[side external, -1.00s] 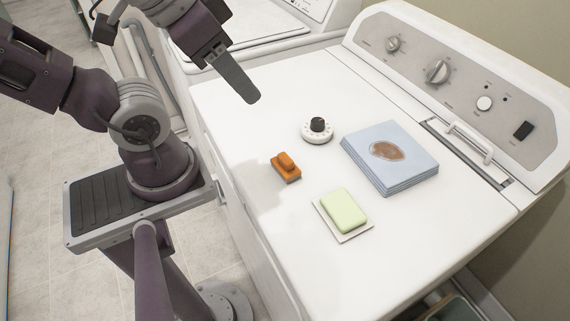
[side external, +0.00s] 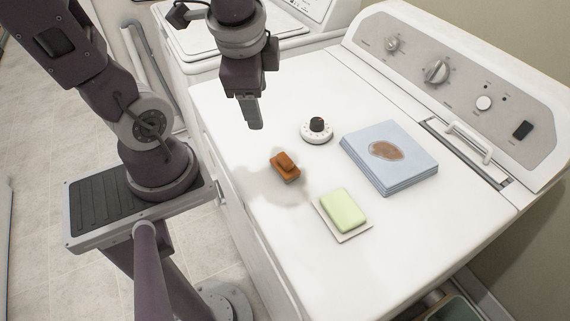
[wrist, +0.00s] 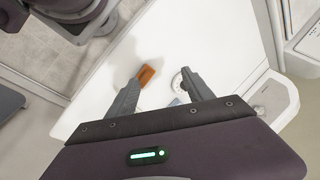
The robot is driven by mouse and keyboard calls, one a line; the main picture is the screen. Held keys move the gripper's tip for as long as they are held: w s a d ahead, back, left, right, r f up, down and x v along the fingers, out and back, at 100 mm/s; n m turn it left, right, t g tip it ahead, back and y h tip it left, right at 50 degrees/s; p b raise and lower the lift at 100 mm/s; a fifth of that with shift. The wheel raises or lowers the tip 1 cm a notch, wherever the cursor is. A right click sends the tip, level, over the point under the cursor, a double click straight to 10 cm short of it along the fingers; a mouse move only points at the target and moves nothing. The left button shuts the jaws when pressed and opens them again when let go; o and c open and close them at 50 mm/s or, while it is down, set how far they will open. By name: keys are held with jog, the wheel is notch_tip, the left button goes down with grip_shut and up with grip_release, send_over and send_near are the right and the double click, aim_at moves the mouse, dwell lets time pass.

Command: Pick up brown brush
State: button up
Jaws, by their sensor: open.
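The brown brush (side external: 285,167) is a small orange-brown block with a raised grip. It lies on the white machine top, left of the round timer. In the wrist view the brush (wrist: 146,75) shows just beyond the left fingertip. My gripper (side external: 254,127) is above the machine top, up and to the left of the brush in the side view, pointing down. In the wrist view its two fingers (wrist: 160,85) are spread apart with nothing between them that I can see held.
A white timer with a black knob (side external: 317,130) stands near the brush. A folded blue towel stack with a brown stain (side external: 412,165) lies right of it. A green soap bar (side external: 343,208) rests on a pale tray (side external: 352,237). The control panel (side external: 460,85) rises behind.

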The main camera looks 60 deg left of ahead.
aim_at(285, 158)
jog(key=w+d+f+m+h, duration=0.1)
jog(key=f+m, duration=0.1)
jog(key=m, duration=0.1)
jog(key=w+d+f+m+g+h, duration=0.1)
jog(key=f+m, duration=0.2)
jog(key=m, duration=0.1)
jog(key=w+f+m+g+h, duration=0.1)
jog(key=f+m, duration=0.2)
jog(key=shift+w+d+f+m, duration=0.15)
jog(key=shift+d+f+m, duration=0.05)
jog(key=shift+d+m, duration=0.2)
jog(key=f, duration=0.6)
jog(key=shift+w+a+f, duration=0.2)
jog(key=shift+w+f, duration=0.15)
jog(key=shift+w, duration=0.05)
grip_shut()
